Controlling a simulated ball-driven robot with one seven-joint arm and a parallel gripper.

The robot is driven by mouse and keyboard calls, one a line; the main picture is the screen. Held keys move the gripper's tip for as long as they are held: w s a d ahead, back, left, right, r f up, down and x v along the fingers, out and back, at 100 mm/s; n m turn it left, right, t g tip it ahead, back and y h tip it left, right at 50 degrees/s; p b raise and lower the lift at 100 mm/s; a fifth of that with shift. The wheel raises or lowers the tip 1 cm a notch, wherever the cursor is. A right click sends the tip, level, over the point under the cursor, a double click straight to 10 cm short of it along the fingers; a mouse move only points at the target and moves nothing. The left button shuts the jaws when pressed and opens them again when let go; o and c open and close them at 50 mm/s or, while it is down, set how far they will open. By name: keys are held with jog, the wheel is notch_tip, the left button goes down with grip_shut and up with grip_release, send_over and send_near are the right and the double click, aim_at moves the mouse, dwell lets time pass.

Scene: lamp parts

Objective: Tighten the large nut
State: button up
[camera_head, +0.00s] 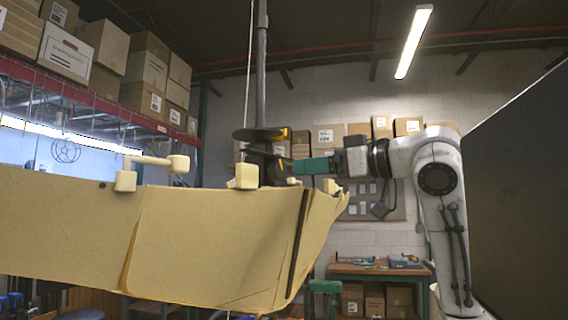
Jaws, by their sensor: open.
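My gripper (296,165) reaches in from the right at mid-height, with its teal fingers pointing left. It is open. Its tips are beside dark round lamp parts at the foot of a grey upright pole (262,60). A dark disc (262,133) with a small yellow mark sits around the pole's lower end, above the fingers. A dark block (266,165) lies below the disc, next to the fingertips. I cannot tell which dark part is the large nut, or whether the fingers touch it. The shade's edge hides what lies lower.
A large tan curved panel (180,240), probably the shade, fills the lower left foreground. Cream blocks (246,176) and a cream rod (155,161) stand along its top edge. A dark panel (515,200) stands at right. A workbench (380,268) and boxes are behind.

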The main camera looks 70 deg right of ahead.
aim_at(282, 167)
jog(key=p+x, duration=0.2)
jog(key=x, duration=0.5)
jog(key=shift+w+d, duration=0.15)
jog(key=shift+w, duration=0.05)
